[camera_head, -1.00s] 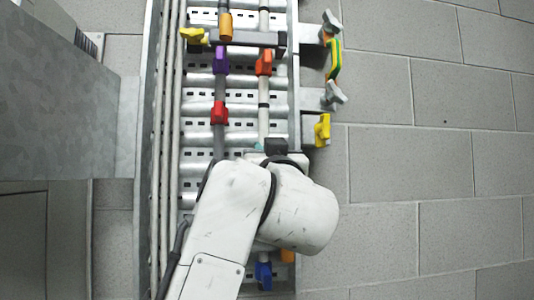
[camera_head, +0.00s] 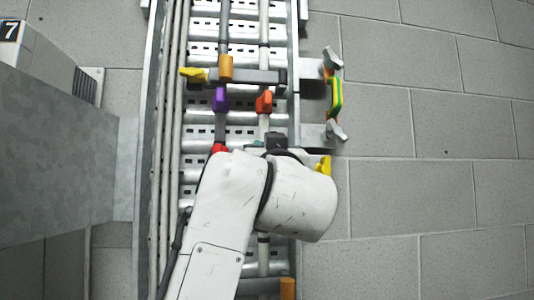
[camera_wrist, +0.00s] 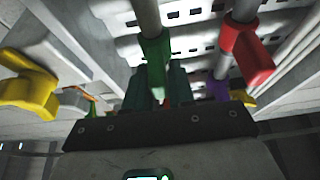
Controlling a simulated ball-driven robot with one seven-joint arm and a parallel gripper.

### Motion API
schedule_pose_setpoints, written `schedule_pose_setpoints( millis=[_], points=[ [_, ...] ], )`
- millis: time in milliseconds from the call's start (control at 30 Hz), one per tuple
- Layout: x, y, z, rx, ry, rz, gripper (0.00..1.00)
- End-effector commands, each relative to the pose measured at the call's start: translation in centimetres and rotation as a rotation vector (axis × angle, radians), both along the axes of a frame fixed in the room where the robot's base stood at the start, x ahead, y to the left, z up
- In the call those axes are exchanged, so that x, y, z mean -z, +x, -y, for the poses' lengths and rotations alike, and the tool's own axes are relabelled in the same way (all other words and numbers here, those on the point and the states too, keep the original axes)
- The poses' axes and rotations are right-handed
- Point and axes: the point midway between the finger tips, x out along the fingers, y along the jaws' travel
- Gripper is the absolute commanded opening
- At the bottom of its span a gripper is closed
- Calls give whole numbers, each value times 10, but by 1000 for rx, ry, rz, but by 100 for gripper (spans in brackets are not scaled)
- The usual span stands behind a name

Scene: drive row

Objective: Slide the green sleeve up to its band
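The green sleeve (camera_wrist: 155,48) sits around a grey rod in the wrist view, its lower part reaching down between my dark fingers. My gripper (camera_wrist: 158,88) is shut on this part, one finger on each side. In the head view my gripper's dark end (camera_head: 268,142) is over the right-hand rod (camera_head: 264,65), just below the orange sleeve (camera_head: 264,102). My white arm hides the green sleeve there. I cannot tell which mark is the sleeve's band.
A purple sleeve (camera_head: 220,99) and a partly covered red one (camera_head: 218,148) are on the left rod. A crossbar (camera_head: 250,76) spans both rods above. A yellow handle (camera_head: 325,165) and a green-yellow handle (camera_head: 336,95) stand right of the tray. A grey cabinet (camera_head: 60,140) is at left.

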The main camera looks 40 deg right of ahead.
Motion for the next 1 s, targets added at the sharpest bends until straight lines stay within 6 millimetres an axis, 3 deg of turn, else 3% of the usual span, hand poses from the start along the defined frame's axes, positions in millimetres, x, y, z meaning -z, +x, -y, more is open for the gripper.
schedule_pose_setpoints(
  millis=[200,533,1000],
  points=[
    [-2,0,-1,-1,-1,3,43],
    [2,-5,-4,-1,-1,1,43],
    [34,-67,-46,-1,-1,3,43]
  ],
)
